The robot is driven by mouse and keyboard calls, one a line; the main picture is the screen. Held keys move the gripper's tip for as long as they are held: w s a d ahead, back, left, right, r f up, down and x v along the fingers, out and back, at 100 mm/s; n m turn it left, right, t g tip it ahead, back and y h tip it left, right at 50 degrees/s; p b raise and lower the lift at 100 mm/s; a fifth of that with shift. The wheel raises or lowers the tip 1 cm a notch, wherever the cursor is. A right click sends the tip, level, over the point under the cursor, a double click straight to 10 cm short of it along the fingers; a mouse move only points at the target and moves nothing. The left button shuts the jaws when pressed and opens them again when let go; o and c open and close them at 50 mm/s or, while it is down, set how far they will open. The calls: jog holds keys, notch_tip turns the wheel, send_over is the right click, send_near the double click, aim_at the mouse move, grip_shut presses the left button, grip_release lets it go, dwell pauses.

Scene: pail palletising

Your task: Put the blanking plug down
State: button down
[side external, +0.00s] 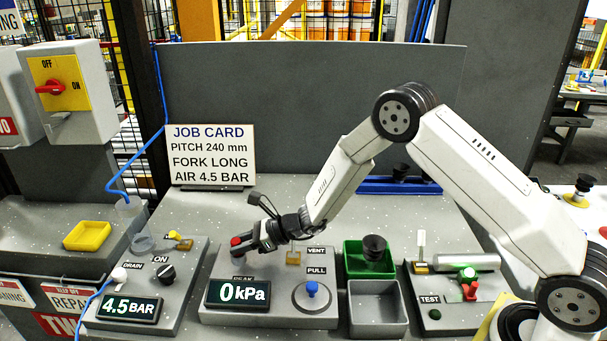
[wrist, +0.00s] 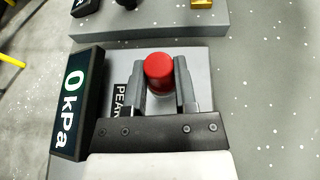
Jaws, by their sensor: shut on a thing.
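The blanking plug shows as a red, round-topped piece (wrist: 158,72) between my fingers in the wrist view. In the side view its red top (side external: 236,241) shows at the left back of the grey gauge panel (side external: 270,262). My gripper (side external: 243,249) is low over that panel, behind the 0 kPa display (side external: 238,293), and shut on the plug. In the wrist view, a finger lies along each side of it. The plug's lower end is hidden, so I cannot tell whether it touches the panel.
The vent valve (side external: 293,257) and blue pull knob (side external: 311,289) stand right of my gripper. The 4.5 bar panel (side external: 150,290) is to the left. A green bin (side external: 352,262) holding a black cup and an empty grey bin (side external: 377,310) are to the right.

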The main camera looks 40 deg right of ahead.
jog(key=shift+c, duration=2)
grip_release()
jog(key=shift+f, duration=0.15)
jog(key=shift+r, duration=0.2)
jog(key=shift+s+d+r, duration=0.25)
jog(key=shift+s+d, duration=0.1)
jog(key=shift+d, duration=0.15)
jog(key=shift+v, duration=1)
notch_tip(320, 180, up, 7)
jog(key=shift+a, duration=0.15)
